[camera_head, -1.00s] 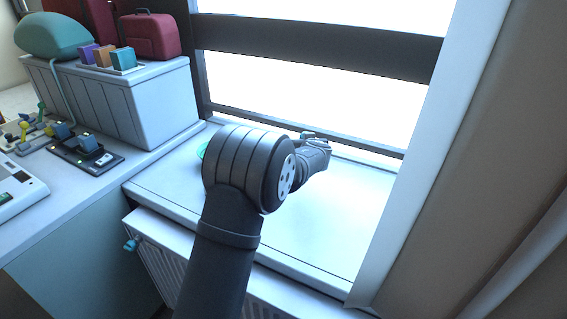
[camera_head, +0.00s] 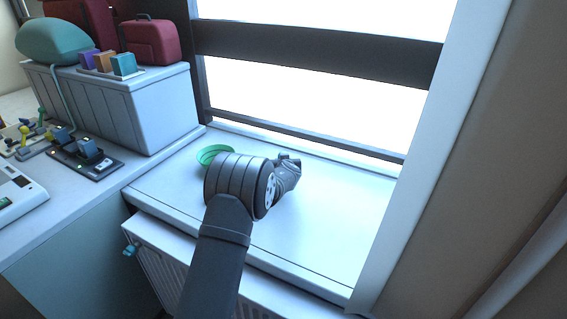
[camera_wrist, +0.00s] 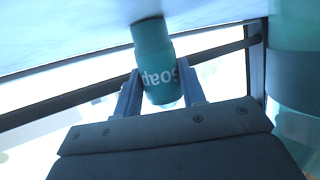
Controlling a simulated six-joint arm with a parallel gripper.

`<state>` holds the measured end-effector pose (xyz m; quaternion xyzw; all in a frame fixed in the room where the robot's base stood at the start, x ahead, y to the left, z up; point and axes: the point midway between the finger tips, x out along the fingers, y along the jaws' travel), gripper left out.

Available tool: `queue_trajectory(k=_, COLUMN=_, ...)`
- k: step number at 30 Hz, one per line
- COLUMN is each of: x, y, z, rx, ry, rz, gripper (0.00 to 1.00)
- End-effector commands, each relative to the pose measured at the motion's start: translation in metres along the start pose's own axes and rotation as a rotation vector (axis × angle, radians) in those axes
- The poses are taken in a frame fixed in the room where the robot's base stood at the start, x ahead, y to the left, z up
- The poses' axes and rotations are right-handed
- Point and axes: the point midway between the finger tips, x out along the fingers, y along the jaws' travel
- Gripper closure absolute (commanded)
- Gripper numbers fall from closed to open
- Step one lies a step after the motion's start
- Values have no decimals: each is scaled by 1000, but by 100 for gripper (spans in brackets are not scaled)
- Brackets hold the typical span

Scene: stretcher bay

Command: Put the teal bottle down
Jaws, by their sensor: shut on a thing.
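My gripper (camera_head: 288,168) is low over the white window sill (camera_head: 330,215), near the window. In the wrist view my gripper (camera_wrist: 160,88) is shut on the teal bottle (camera_wrist: 154,60), with one finger on each side of it. The bottle carries white lettering that reads "soap", upside down in that view. Its far end is close to the pale sill surface at the top of the picture; I cannot tell whether it touches. In the head view my arm hides the bottle.
A green round dish (camera_head: 212,153) sits on the sill just left of my wrist. A large teal shape (camera_wrist: 295,60) fills the wrist view's right edge; I cannot tell what it is. The sill is clear to the right. A grey box (camera_head: 150,105) stands left.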

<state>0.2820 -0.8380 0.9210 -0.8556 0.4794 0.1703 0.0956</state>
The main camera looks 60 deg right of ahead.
Motion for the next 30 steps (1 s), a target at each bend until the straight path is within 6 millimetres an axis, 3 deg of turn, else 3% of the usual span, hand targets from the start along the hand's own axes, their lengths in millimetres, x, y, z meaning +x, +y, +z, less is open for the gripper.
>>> queue_trajectory(k=10, x=1, y=0, z=3, rx=0, ry=0, rz=0, gripper=91)
queue_trajectory(k=11, x=1, y=0, z=3, rx=-1, ry=0, rz=0, gripper=57)
queue_trajectory(k=13, x=1, y=0, z=3, rx=-1, ry=0, rz=0, gripper=43)
queue_trajectory(k=14, x=1, y=0, z=3, rx=-1, ry=0, rz=0, gripper=41)
queue_trajectory(k=24, x=0, y=0, z=-1, rx=0, ry=1, rz=0, gripper=41)
queue_trajectory(k=30, x=-21, y=0, z=-2, rx=1, ry=0, rz=0, gripper=41)
